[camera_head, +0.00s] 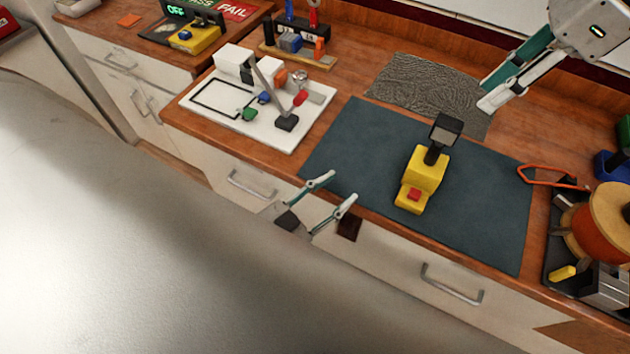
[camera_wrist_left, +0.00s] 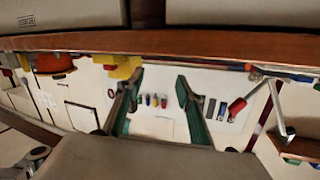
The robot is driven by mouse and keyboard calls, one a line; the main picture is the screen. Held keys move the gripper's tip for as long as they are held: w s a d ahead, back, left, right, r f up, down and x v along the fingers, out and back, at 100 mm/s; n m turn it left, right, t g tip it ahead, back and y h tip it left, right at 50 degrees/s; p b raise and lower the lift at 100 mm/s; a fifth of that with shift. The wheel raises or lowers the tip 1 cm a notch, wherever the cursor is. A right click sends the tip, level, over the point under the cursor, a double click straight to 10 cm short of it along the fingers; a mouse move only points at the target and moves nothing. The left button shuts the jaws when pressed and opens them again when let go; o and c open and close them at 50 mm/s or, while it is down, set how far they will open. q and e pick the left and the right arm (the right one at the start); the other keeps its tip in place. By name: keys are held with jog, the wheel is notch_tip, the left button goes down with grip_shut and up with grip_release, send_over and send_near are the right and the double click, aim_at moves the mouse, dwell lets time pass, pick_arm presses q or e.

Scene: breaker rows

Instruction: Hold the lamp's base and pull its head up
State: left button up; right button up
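The lamp stands upright on a dark blue-grey mat (camera_head: 335,165) in the head view. It has a yellow base (camera_head: 426,172) with a red button (camera_head: 414,195) and a black head (camera_head: 446,127) on a short black neck. My left gripper (camera_head: 341,187) is open and empty, left of the lamp at the counter's front edge. Its two fingers stand apart in the left wrist view (camera_wrist_left: 158,76). My right gripper (camera_head: 484,96) is behind and right of the lamp, above the counter and apart from it. Its fingers look close together, and their gap is unclear.
A white board (camera_head: 270,132) with small coloured parts lies left of the mat. A grey textured sheet (camera_head: 415,80) lies behind it. An orange-handled tool (camera_head: 548,172) and a large spool (camera_head: 600,225) are at the right. The mat around the lamp is clear.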

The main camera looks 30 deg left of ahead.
aim_at(430, 155)
pick_arm(q)
jog(key=w+d+r+h, duration=0.1)
jog(key=w+d+r, duration=0.1)
jog(key=w+d, duration=0.2)
jog(key=w+d+r+h, duration=0.1)
jog(key=w+d+r, duration=0.1)
jog(key=w+d, duration=0.3)
jog(key=w+d+r+h, duration=0.1)
jog(key=w+d+r, duration=0.2)
jog(key=w+d, duration=0.2)
jog(key=shift+d, duration=0.3)
